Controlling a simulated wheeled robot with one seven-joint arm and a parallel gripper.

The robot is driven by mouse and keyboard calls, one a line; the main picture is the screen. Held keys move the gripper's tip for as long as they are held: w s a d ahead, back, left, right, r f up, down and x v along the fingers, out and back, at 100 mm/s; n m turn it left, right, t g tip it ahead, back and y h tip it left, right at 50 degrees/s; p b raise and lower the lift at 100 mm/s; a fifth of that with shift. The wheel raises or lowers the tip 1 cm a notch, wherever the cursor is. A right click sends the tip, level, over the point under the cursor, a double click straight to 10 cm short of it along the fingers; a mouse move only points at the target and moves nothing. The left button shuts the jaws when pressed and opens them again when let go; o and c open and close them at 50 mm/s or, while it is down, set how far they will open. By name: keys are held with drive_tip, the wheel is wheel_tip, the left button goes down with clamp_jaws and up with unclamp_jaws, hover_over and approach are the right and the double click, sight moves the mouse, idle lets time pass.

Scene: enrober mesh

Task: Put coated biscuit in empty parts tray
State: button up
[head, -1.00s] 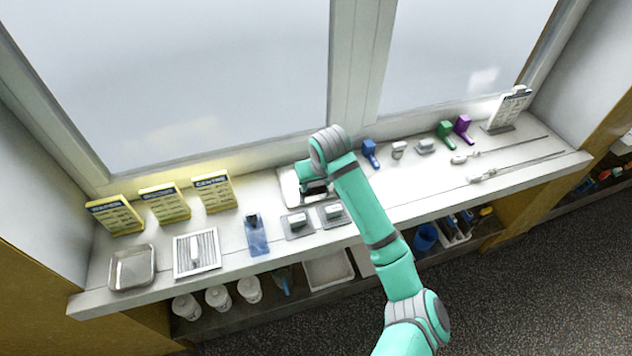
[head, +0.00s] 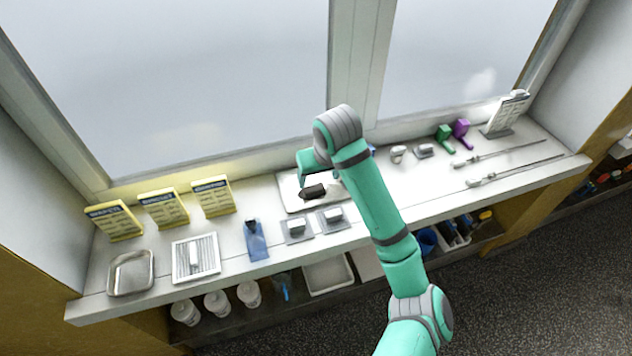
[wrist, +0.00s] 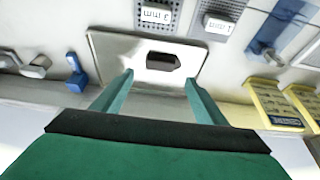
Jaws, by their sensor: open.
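The coated biscuit, a dark, flat piece (head: 313,191), lies on a pale metal tray (head: 287,201) at the middle of the sill. In the wrist view the biscuit (wrist: 163,61) lies near the middle of that tray (wrist: 108,48). My gripper (wrist: 158,78) is open and empty, its fingers spread wide with the biscuit just beyond the tips. In the head view my gripper (head: 314,181) hangs over the tray, and my arm hides the tray's right part. A shallow silver tray (head: 113,287) at the sill's left end is empty.
A ribbed white plate (head: 180,262), a blue item (head: 255,240) and two grey blocks on pads (head: 297,228) stand between the trays. Yellow cards (head: 164,208) line the back left. Green and purple items (head: 445,138) and thin rods (head: 520,172) lie right.

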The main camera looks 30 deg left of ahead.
drive_tip(key=v, duration=0.3)
drive_tip(key=shift+r, duration=0.1)
drive_tip(key=shift+s, duration=0.1)
idle(0.4)
